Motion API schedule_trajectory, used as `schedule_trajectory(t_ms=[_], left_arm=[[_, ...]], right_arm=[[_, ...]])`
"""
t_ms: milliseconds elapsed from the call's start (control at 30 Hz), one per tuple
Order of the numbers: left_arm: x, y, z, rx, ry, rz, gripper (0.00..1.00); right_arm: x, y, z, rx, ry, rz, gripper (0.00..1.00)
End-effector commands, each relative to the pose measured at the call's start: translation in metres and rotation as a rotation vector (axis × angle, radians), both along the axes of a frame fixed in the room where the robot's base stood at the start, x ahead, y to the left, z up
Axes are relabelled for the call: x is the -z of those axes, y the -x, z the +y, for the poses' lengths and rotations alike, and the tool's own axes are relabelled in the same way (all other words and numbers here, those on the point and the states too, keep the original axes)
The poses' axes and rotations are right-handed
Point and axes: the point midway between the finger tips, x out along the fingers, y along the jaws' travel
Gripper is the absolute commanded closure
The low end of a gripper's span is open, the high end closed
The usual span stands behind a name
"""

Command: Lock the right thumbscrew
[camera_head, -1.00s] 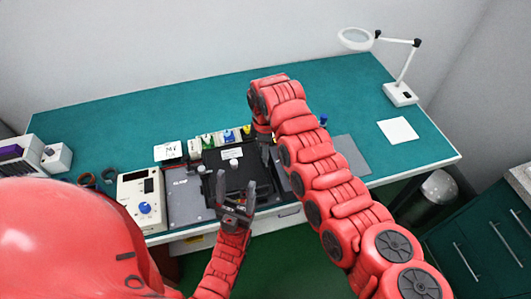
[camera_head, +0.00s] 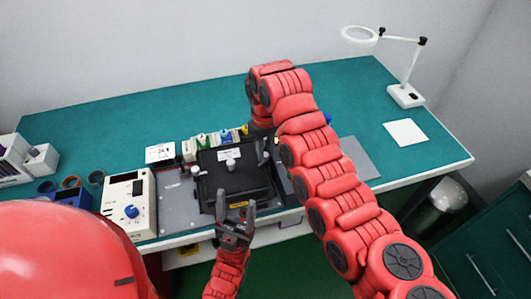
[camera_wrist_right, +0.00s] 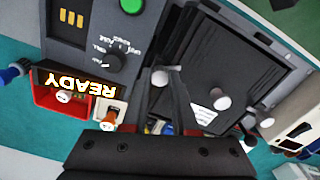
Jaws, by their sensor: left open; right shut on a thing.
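A black box-like fixture (camera_head: 213,187) with a white label lies flat on a grey plate (camera_head: 176,207). In the right wrist view, the black fixture (camera_wrist_right: 205,50) shows upside down, with a pale knob (camera_wrist_right: 220,98) on its lid and another pale thumbscrew (camera_wrist_right: 267,118) beyond. My right gripper (camera_wrist_right: 160,88) is shut on the right thumbscrew (camera_wrist_right: 160,76), a pale round head at the fixture's side. In the head view my right gripper (camera_head: 263,150) stands at the fixture's right edge, and the thumbscrew is hidden. My left gripper (camera_head: 236,218) is open and empty at the fixture's front edge.
A control box with a blue knob (camera_head: 131,211) stands left. In the right wrist view, a lit READY sign (camera_wrist_right: 75,84) and a panel with a black knob (camera_wrist_right: 115,62) are close beside my gripper. A magnifier lamp (camera_head: 405,95) and white sheet (camera_head: 405,133) leave free bench at right.

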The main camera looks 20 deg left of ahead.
Motion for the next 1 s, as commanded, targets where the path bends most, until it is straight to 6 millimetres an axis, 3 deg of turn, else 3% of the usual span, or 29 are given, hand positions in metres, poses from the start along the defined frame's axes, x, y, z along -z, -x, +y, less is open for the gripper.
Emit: schedule_trajectory(t_ms=[500, 1000], left_arm=[[-0.0015, 0.0000, 0.0000, 0.000, 0.000, 0.000, 0.35], [-0.0030, 0.0000, 0.0001, 0.000, 0.000, 0.000, 0.35]], right_arm=[[-0.0013, -0.0003, 0.0006, 0.422, -0.002, -0.002, 1.00], [-0.0011, -0.0006, 0.0006, 0.569, -0.002, -0.002, 1.00]])
